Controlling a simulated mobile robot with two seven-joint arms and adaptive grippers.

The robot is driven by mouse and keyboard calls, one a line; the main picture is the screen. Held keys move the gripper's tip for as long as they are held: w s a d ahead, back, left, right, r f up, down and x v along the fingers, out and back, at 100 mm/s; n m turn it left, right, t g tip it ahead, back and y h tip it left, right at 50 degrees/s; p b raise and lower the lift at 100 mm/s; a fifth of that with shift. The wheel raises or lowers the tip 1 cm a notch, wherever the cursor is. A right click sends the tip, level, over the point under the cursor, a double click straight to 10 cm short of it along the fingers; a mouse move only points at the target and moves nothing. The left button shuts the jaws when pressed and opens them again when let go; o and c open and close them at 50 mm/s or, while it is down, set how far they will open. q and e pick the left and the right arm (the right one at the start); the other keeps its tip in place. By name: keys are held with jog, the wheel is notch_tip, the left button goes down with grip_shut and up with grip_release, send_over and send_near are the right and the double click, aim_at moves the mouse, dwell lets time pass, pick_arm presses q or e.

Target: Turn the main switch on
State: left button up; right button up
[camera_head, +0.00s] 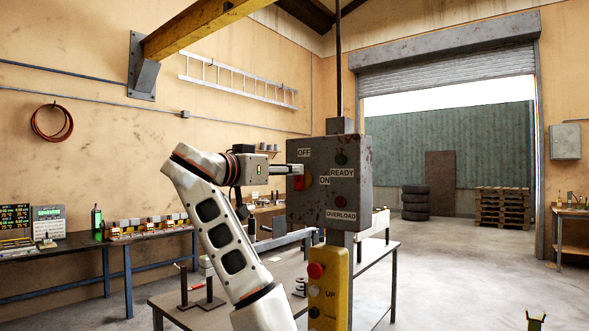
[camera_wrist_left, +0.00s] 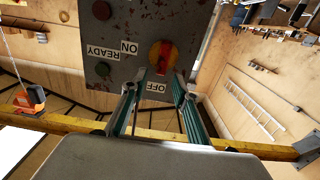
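The main switch (camera_head: 302,181) is a red handle on a round yellow plate on the front of a grey, rust-flecked box (camera_head: 352,180). OFF is printed above it and ON to its right. In the left wrist view the switch (camera_wrist_left: 163,55) shows upside down, its handle roughly in line with OFF. My left gripper (camera_head: 297,170) is at the box front, by the switch. In the left wrist view the gripper's fingers (camera_wrist_left: 157,80) are apart, with a gap between them, and their tips flank the lower end of the handle. Contact cannot be told. My right gripper is not in view.
The box carries a green READY lamp (camera_head: 341,158) and a red OVERLOAD lamp (camera_head: 341,202), both looking dark. A yellow button pendant (camera_head: 330,288) hangs below it. A grey table (camera_head: 172,301) stands under my left arm. Open floor (camera_head: 450,270) lies to the right.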

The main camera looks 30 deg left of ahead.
aim_at(300, 180)
pick_arm(q)
jog(key=shift+w+d+f, duration=0.1)
jog(key=shift+w, duration=1.6)
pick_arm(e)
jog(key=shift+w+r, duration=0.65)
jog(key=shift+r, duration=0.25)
